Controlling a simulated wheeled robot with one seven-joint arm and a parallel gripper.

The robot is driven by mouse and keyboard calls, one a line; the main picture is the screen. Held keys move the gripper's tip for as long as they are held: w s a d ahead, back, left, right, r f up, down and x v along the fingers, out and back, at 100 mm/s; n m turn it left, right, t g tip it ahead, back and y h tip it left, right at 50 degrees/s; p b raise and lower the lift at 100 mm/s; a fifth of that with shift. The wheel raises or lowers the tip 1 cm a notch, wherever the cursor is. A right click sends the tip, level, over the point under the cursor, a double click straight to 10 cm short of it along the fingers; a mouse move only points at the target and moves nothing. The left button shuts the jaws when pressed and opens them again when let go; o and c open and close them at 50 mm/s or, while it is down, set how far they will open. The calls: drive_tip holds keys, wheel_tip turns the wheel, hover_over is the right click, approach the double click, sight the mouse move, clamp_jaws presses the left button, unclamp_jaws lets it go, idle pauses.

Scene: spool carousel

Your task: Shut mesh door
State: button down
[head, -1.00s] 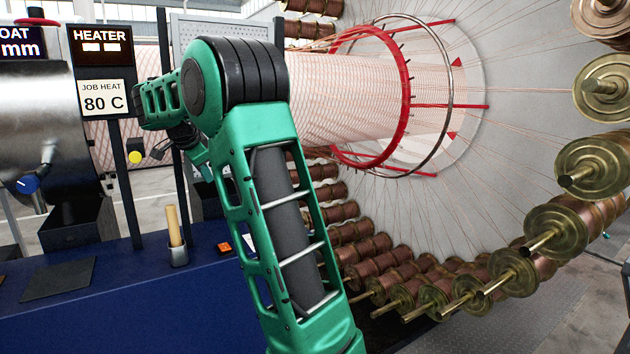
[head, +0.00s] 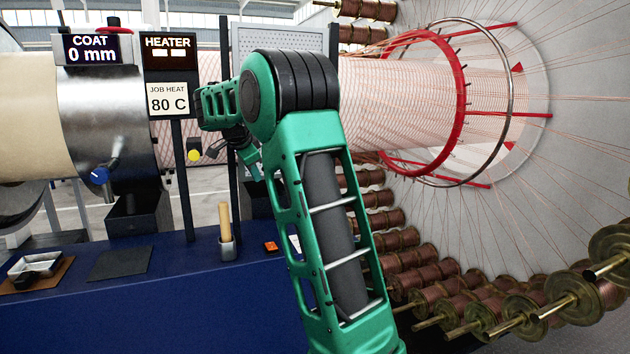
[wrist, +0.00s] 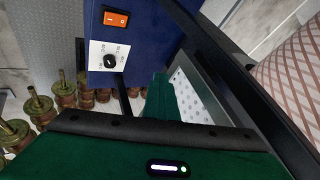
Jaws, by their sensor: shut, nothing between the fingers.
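A pale perforated panel in a dark frame, which looks like the mesh door (head: 262,38), stands behind my arm in the head view. My arm hides much of it, so how far it stands open cannot be told. In the wrist view the perforated mesh (wrist: 196,108) slants away beside a dark frame bar. My gripper (wrist: 163,84) shows there as green fingers held together and empty, left of the mesh. Whether they touch it is unclear.
A heater sign (head: 168,75) stands left of my arm. The red ring (head: 461,95) and many spools (head: 400,262) fill the right. A blue control box (wrist: 135,35) is near the gripper.

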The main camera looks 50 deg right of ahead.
drive_tip(key=s+a+r, duration=0.5)
drive_tip(key=a+r, duration=0.2)
drive_tip(key=r, duration=0.1)
drive_tip(key=shift+s+a, duration=0.25)
drive_tip(key=shift+s, duration=0.05)
drive_tip(key=shift+s, duration=0.1)
drive_tip(key=s+a+f+n+g+y, duration=0.1)
drive_tip(key=s+a+f+n, duration=0.3)
drive_tip(key=s+f, duration=0.4)
drive_tip(key=s+a+f+n+g+y, duration=0.1)
drive_tip(key=s+a+f+n+y, duration=0.2)
drive_tip(key=s, duration=1.6)
drive_tip(key=s+a+f+n+g+y, duration=0.1)
drive_tip(key=s+a+f+n, duration=0.5)
drive_tip(key=s+f, duration=0.7)
drive_tip(key=shift+s+n+g+y, duration=0.2)
drive_tip(key=shift+n+g+y, duration=0.1)
drive_tip(key=shift+n+y, duration=0.6)
drive_tip(key=shift+d, duration=0.1)
